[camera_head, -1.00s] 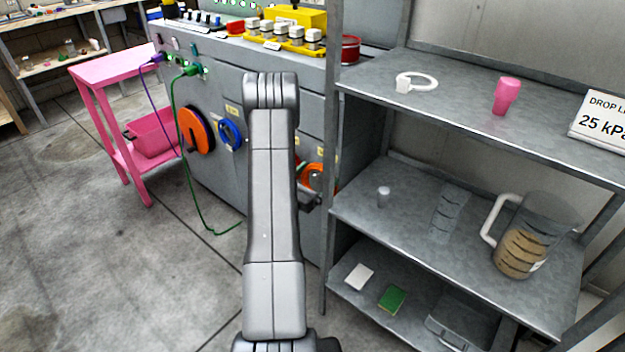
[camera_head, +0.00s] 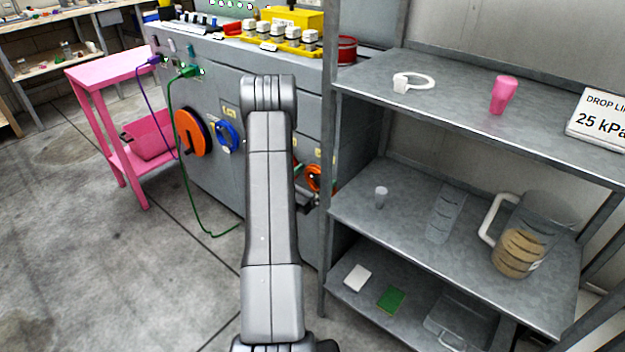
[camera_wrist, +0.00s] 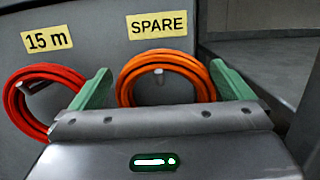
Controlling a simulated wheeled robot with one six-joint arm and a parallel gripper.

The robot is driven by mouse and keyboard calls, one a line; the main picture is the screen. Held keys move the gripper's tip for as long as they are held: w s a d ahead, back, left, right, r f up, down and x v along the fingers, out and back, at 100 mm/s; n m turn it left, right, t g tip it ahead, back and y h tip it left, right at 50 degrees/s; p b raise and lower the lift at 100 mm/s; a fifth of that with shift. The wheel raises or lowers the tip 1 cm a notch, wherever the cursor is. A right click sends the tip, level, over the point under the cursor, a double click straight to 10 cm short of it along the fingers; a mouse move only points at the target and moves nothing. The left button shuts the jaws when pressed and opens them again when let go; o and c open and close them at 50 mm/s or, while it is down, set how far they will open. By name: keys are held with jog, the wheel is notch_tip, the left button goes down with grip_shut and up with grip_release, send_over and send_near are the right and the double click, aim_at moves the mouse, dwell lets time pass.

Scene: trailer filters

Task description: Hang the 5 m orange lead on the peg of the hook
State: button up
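In the wrist view an orange coiled lead (camera_wrist: 166,78) hangs around a light peg (camera_wrist: 158,73) below a yellow SPARE label (camera_wrist: 158,25). A red coiled lead (camera_wrist: 42,100) hangs to its left under a "15 m" label (camera_wrist: 47,39). My gripper (camera_wrist: 163,88) is open, its two green fingers wide apart, with the orange coil showing between them; I cannot tell whether they touch it. In the head view an orange coil (camera_head: 313,178) shows just right of my arm, which hides most of my gripper. No 5 m label is readable.
A grey shelf rack (camera_head: 400,205) stands close right of my arm. A pink trolley (camera_head: 110,68) stands left. A green cable (camera_head: 180,190) droops to the floor.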

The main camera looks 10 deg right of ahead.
jog(key=p+v, duration=0.1)
jog(key=v, duration=1.2)
jog(key=shift+s+a, duration=0.25)
jog(key=shift+a, duration=0.05)
jog(key=b+x, duration=0.1)
jog(key=x, duration=1.3)
jog(key=shift+f, duration=0.1)
jog(key=shift+a, duration=0.1)
jog(key=shift+s, duration=0.1)
